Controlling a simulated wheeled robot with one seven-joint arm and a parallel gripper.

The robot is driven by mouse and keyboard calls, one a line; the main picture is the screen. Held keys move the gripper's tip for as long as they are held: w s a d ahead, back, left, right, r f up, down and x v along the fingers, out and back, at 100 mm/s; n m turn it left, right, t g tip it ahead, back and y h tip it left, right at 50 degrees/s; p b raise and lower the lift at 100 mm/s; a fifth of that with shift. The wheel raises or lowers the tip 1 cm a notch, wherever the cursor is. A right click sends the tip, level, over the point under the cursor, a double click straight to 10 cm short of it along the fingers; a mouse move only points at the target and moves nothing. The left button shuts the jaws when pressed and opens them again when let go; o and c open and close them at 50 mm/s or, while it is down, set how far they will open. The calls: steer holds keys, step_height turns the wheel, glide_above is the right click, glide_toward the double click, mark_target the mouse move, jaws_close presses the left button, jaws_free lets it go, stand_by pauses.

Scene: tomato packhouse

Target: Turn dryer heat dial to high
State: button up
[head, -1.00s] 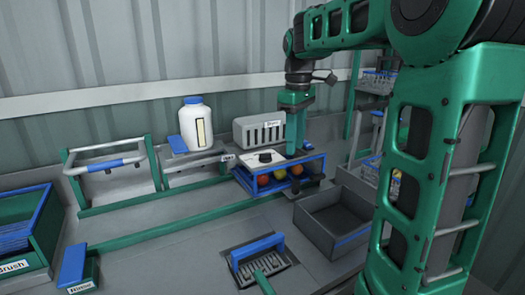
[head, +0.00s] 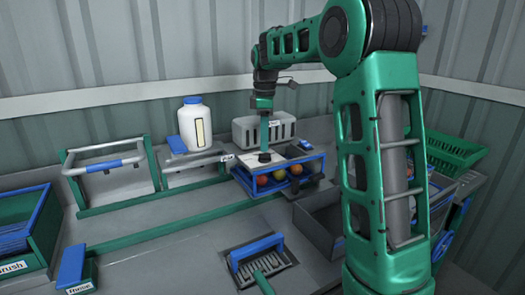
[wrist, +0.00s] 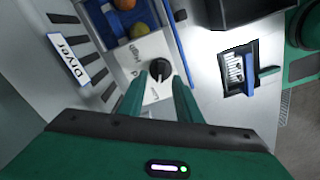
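The dryer is a grey slotted box (head: 262,129) with a "Dryer" label (wrist: 69,60), joined to a white panel (head: 240,157). In the head view my gripper (head: 264,148) largely covers the dial. Contact with the dial cannot be told.
A blue-framed rack (head: 279,185) with several red and orange fruits adjoins the panel. A grey bin (head: 318,225) stands to its right. A white bottle (head: 196,124) stands behind to the left. A brush with a blue head (head: 256,246) lies in front.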

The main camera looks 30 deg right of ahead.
mark_target(265, 157)
steer(key=shift+f, duration=1.7)
jaws_close()
